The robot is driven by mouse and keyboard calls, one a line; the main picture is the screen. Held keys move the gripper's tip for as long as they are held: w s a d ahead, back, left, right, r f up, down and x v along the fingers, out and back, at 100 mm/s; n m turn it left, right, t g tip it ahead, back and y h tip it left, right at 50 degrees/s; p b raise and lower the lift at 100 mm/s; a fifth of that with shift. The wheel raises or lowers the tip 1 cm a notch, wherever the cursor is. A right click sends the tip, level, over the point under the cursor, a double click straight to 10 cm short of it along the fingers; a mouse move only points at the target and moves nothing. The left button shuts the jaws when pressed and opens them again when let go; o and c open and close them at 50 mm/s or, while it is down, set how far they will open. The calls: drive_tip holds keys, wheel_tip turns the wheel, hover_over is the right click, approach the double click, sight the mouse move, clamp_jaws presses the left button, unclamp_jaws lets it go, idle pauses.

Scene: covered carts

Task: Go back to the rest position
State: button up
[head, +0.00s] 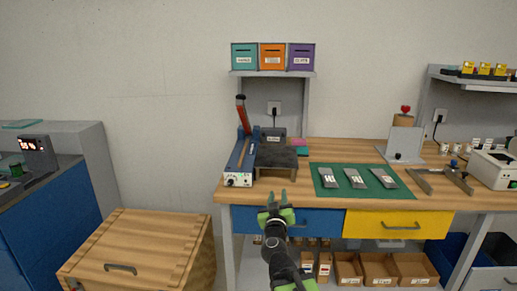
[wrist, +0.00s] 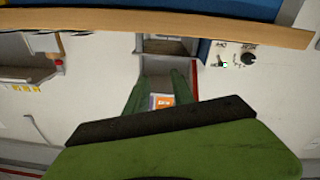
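My gripper (head: 277,194) is in front of the wooden workbench (head: 345,205), before the blue drawer (head: 315,222) and just below the bench top's front edge. Its two fingers point up and stand apart with nothing between them. In the wrist view the green fingers (wrist: 160,85) are also apart. That view is upside down, and an orange box (wrist: 161,101) on the wall shelf shows far behind the gap. My gripper touches nothing that I can see.
A blue lever machine (head: 241,160) stands at the bench's left end, beside a green mat (head: 342,187) with several grey pieces. A yellow drawer (head: 372,224) is at right. A wooden chest (head: 140,235) stands on the floor at left. Cardboard bins (head: 380,268) sit under the bench.

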wheel_tip(320, 180, down, 13)
drive_tip(key=s+d+n+g+y, duration=0.1)
drive_tip(key=s+n+g+y, duration=0.2)
drive_tip(key=n+g+y, duration=0.35)
drive_tip(key=s+d+f+m+g+h, duration=0.2)
drive_tip(key=s+d+f+g, duration=0.25)
drive_tip(key=s+f, duration=0.2)
drive_tip(key=s+d+f+m+g+h, duration=0.2)
drive_tip(key=s+d+f+m+g, duration=0.1)
drive_tip(key=s+f+g, duration=0.3)
drive_tip(key=s+d+m+g, duration=0.2)
drive_tip(key=s+m, duration=0.1)
drive_tip(key=s, duration=0.4)
wheel_tip(320, 180, up, 18)
drive_tip(key=p, duration=1.8)
drive_tip(key=shift+w+m, duration=0.2)
drive_tip(key=shift+m, duration=0.15)
drive_tip(key=shift+h, duration=0.25)
